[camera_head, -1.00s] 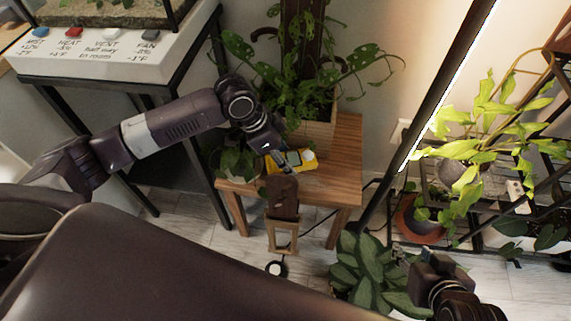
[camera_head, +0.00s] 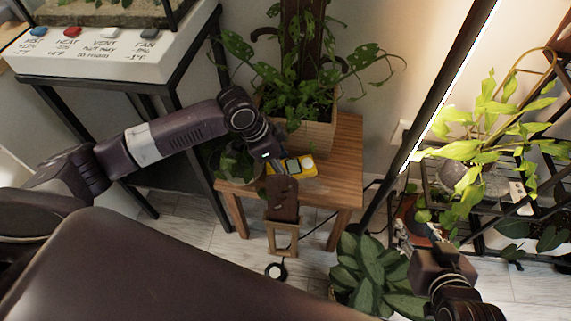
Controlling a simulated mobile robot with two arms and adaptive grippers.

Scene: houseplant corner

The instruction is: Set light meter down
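The light meter (camera_head: 307,163) is a yellow device with a small screen and a pale round sensor, at the wooden side table's (camera_head: 341,158) top. My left gripper (camera_head: 279,166) reaches in from the upper left and is shut on the meter's left end. The meter looks roughly flat and very near the tabletop; I cannot tell whether it touches. The fingertips are small and partly hidden by the wrist. My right gripper (camera_head: 418,236) is at the lower right, away from the table, and looks open and empty.
A climbing plant in a wooden planter (camera_head: 317,136) stands behind the meter. A small potted plant (camera_head: 237,165) is left of it. A brown object (camera_head: 282,197) on a wooden frame is in front. A leafy plant (camera_head: 368,272) and dark pole (camera_head: 425,100) stand right. The table's right side is clear.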

